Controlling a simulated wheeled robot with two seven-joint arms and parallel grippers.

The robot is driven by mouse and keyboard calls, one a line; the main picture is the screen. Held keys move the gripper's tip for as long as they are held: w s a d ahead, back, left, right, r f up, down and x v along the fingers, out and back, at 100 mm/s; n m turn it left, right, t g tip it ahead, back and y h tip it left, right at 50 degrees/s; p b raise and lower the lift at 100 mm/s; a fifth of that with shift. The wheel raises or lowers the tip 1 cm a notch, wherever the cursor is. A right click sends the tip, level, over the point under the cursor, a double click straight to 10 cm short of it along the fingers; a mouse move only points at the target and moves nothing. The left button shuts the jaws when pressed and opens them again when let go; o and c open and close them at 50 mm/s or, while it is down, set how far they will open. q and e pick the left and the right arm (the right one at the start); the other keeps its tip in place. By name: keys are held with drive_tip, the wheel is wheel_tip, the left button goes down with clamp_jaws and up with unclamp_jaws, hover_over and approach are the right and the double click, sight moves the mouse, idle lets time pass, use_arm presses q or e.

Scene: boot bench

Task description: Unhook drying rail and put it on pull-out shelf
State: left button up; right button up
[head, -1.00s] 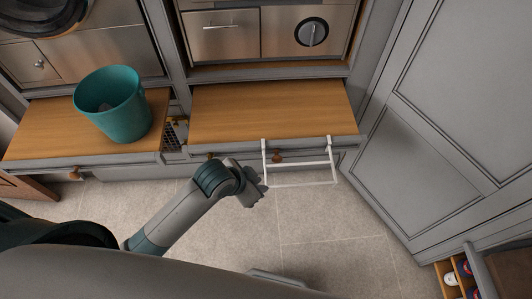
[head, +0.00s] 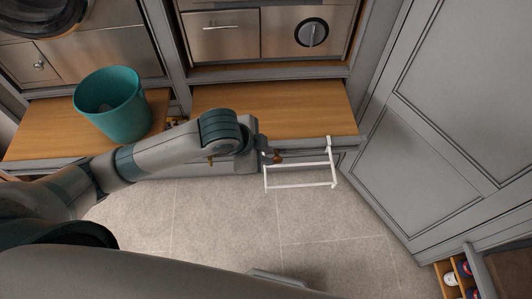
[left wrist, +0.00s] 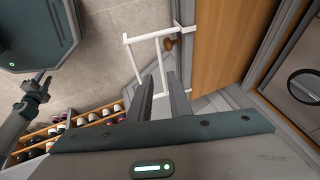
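The white drying rail (head: 300,185) hangs from the front edge of the right wooden pull-out shelf (head: 290,105), over the floor. Its right hook shows; its left one is hidden by my arm. My left gripper (head: 268,156) is at the rail's left upper corner, in front of the shelf edge. In the left wrist view the gripper (left wrist: 160,78) is open, with part of the rail (left wrist: 144,38) seen between and beyond its fingers; contact cannot be told. The right gripper (left wrist: 40,84) shows small at the left of that view, its opening unclear.
A teal bucket (head: 112,105) stands on the left wooden shelf (head: 40,125). A wooden knob (left wrist: 169,44) sits on the shelf front behind the rail. A grey panelled door (head: 440,110) is on the right. A shoe rack (head: 455,278) is low at right. The right shelf top is clear.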

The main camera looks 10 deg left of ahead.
sight(286, 165)
use_arm(q)
drive_tip(key=p+x, duration=0.1)
drive_tip(key=x, duration=1.6)
drive_tip(key=shift+d+f+p, duration=0.15)
drive_tip(key=shift+f+p, duration=0.05)
drive_tip(key=shift+p, duration=0.2)
clamp_jaws()
drive_tip(key=shift+r, duration=0.2)
drive_tip(key=shift+r+p, duration=3.35)
drive_tip(key=shift+p, duration=0.5)
